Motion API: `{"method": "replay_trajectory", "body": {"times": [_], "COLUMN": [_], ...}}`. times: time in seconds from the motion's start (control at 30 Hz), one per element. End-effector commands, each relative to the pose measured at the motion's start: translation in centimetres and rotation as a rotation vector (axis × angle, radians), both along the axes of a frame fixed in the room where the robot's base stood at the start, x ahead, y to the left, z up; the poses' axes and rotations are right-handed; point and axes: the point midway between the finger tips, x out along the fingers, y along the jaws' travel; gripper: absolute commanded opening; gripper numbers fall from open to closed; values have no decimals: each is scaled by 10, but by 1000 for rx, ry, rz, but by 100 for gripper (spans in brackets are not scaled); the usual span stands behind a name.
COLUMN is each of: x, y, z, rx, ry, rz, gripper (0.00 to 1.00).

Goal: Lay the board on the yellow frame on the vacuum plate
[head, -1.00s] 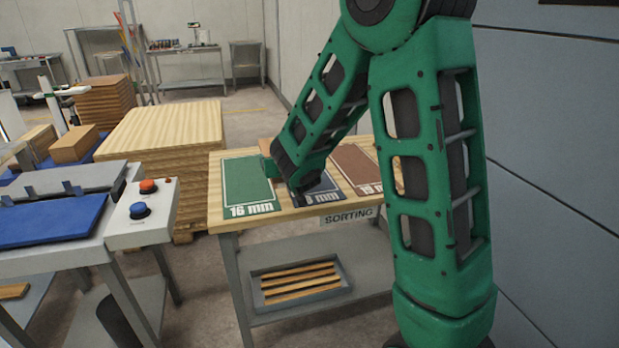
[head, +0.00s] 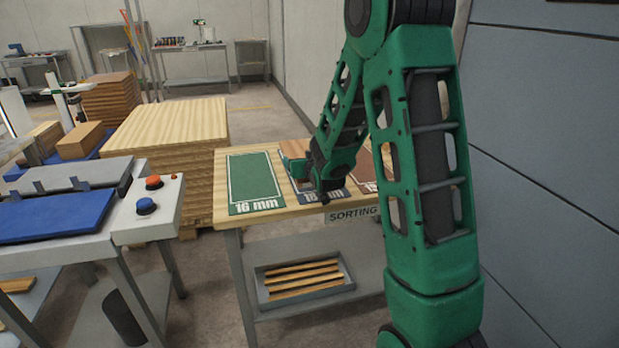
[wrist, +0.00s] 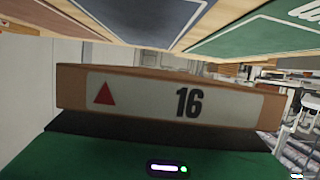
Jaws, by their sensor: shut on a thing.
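The board (wrist: 215,101) fills the middle of the wrist view. It is brown, and its edge label has a red triangle and the number 16. My gripper (head: 322,190) is shut on the board, over the middle of the sorting table. In the head view a brown part of the board (head: 293,149) shows behind my gripper, and my arm hides the rest. I cannot make out a yellow frame in either view. A blue plate (head: 45,220) lies on a machine at the left; I cannot tell if it is the vacuum plate.
A wood stack (head: 165,125) stands behind. A grey wall (head: 550,150) is close at right.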

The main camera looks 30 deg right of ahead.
Motion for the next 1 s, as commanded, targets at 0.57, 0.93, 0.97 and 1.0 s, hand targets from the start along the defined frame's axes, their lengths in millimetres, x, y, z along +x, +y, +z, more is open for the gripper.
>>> {"method": "replay_trajectory", "body": {"times": [0.57, 0.93, 0.97, 1.0], "x": [5, 5, 5, 5], "y": [-49, -48, -48, -48], "z": [-43, -69, -69, -69], "rx": [1, 0, 0, 0], "ry": [2, -1, -1, -1], "rz": [0, 1, 1, 1], "gripper": [37, 37, 37, 37]}}
